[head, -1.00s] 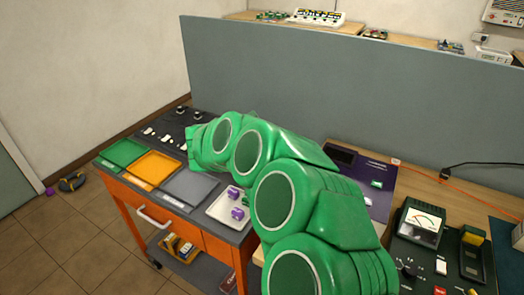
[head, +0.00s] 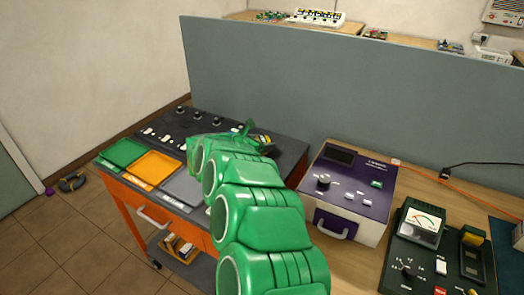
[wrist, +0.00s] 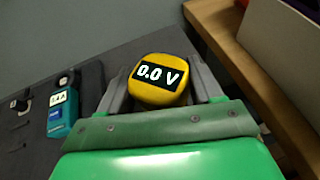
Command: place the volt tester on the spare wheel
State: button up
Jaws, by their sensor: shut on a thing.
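The volt tester (wrist: 158,80) is a rounded yellow block with a black display reading 0.0 V. In the wrist view it sits between the two grey fingers of my gripper (wrist: 161,88), which is shut on it. In the head view the tester (head: 263,140) shows small beyond the green arm, over the back right of the dark cart top. I cannot tell its height above the top.
The cart carries a green tray (head: 122,152), an orange tray (head: 157,166) and a grey tray (head: 182,188). A teal meter (wrist: 63,108) lies left of my gripper. A purple-topped box (head: 350,185) and a dark analog meter (head: 418,222) stand on the bench.

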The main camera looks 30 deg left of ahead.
jog(key=shift+w+a+f, duration=0.1)
jog(key=shift+f, duration=0.05)
jog(key=shift+w+a+f, duration=0.15)
jog(key=shift+w+f, duration=0.05)
jog(key=shift+f, duration=1.6)
jog(key=shift+f, duration=0.2)
jog(key=o, duration=1.2)
jog(key=shift+r, duration=0.15)
jog(key=v, duration=1.2)
